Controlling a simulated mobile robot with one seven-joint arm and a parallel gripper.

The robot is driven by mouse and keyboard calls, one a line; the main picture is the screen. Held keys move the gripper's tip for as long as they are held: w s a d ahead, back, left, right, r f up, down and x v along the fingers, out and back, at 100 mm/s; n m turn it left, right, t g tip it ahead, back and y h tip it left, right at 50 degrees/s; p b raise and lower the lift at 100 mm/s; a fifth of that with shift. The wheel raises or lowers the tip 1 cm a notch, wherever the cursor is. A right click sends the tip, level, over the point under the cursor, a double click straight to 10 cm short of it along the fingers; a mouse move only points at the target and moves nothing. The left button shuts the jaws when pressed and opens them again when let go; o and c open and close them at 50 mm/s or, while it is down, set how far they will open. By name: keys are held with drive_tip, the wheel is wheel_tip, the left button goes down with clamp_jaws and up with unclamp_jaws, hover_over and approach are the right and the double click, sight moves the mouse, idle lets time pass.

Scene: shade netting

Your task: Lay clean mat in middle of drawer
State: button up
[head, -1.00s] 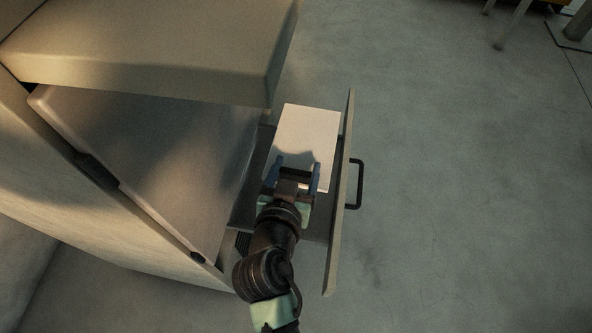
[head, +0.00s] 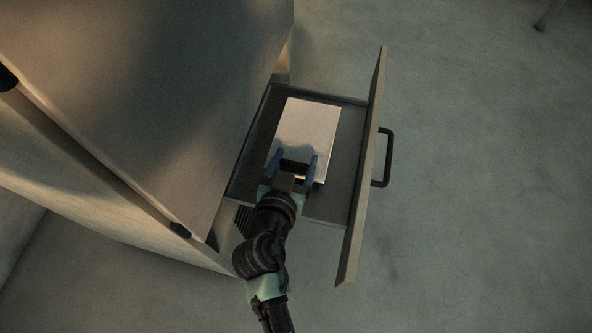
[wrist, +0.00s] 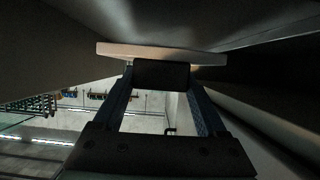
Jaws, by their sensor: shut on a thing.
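The clean mat (head: 308,128) is a pale, flat rectangle over the open drawer (head: 343,195) in the head view. Dark drawer floor shows on its left and right. In the wrist view the mat (wrist: 160,50) shows edge-on as a pale strip beyond the fingertips, with a dark block (wrist: 161,75) between my gripper's fingers (wrist: 160,88). I cannot tell whether the mat touches the drawer floor.
The drawer's front panel (head: 366,175) with a dark handle (head: 387,157) stands to the right of the mat. A large cabinet (head: 150,95) fills the left side, its edge close to the mat and my arm. The floor (head: 480,180) to the right is clear.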

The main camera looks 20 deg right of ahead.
drive_tip(key=shift+f+b, duration=0.95)
drive_tip(key=shift+f, duration=0.9)
drive_tip(key=shift+f, duration=0.2)
drive_tip(key=o, duration=1.3)
drive_tip(key=shift+o, duration=0.2)
drive_tip(key=shift+r, duration=0.1)
drive_tip(key=shift+r, duration=0.2)
drive_tip(key=p+v, duration=0.3)
drive_tip(key=v, duration=0.9)
drive_tip(key=shift+p, duration=0.4)
drive_tip(key=shift+f, duration=0.2)
